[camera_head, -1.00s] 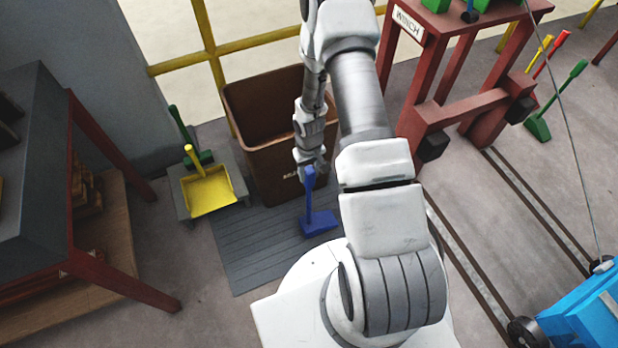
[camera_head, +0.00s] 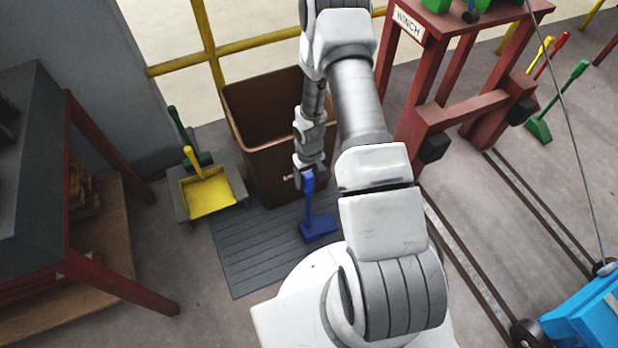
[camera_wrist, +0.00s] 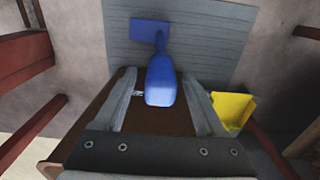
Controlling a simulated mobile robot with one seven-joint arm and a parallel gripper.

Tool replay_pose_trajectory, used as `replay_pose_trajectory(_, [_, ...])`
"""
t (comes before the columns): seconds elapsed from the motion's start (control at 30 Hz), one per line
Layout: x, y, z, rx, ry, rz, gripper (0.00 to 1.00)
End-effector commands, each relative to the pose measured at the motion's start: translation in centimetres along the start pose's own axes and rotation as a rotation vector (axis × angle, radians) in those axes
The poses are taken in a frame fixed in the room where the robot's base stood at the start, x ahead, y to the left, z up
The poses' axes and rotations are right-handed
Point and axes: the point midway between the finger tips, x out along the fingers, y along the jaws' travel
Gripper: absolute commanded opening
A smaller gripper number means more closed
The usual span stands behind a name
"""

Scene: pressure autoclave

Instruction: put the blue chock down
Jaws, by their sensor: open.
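The blue chock (camera_head: 319,228) has a wedge foot and an upright handle. In the head view its foot appears to rest on the grey slatted mat (camera_head: 243,262), in front of the brown bin. My gripper (camera_head: 308,177) is at the top of the handle. In the wrist view the blue chock (camera_wrist: 161,80) shows its handle end between the two fingers of my gripper (camera_wrist: 160,98), with gaps on both sides. The jaws are open. The foot lies beyond the handle, over the grey mat (camera_wrist: 205,35).
A brown bin (camera_head: 262,150) stands right behind the chock. A yellow dustpan-like piece (camera_head: 208,192) sits on a low grey stand to the left. A red winch frame (camera_head: 400,100) stands to the right, with rails on the floor. The mat's front left is clear.

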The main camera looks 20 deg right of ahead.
Motion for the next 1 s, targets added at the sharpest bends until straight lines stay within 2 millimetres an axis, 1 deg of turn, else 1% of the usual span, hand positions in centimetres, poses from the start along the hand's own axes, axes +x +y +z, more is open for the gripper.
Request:
replay_pose_trajectory(0.07, [-0.2,0.0,0.0,0.0,0.0,0.0,0.72])
replay_pose_trajectory(0.17, [-1.1,0.0,-0.1,0.001,0.002,0.0,0.72])
replay_pose_trajectory(0.27, [-3.1,0.1,-0.1,0.001,0.002,0.001,0.72])
replay_pose_trajectory(0.4, [-6.3,0.0,-0.1,0.001,0.003,0.001,0.72])
replay_pose_trajectory(0.53, [-9.0,0.0,-0.1,0.001,0.003,0.001,0.72])
replay_pose_trajectory(0.6, [-10.2,0.1,-0.1,0.001,0.001,0.001,0.72])
replay_pose_trajectory(0.7, [-11.4,0.0,0.0,0.001,0.001,0.001,0.72])
replay_pose_trajectory(0.87, [-12.7,0.0,-0.1,0.0,0.003,0.003,0.72])
replay_pose_trajectory(0.97, [-14.6,0.1,-0.6,-0.001,0.018,0.015,0.72])
replay_pose_trajectory(1.0, [-15.8,0.2,-0.7,-0.002,0.026,0.023,0.72])
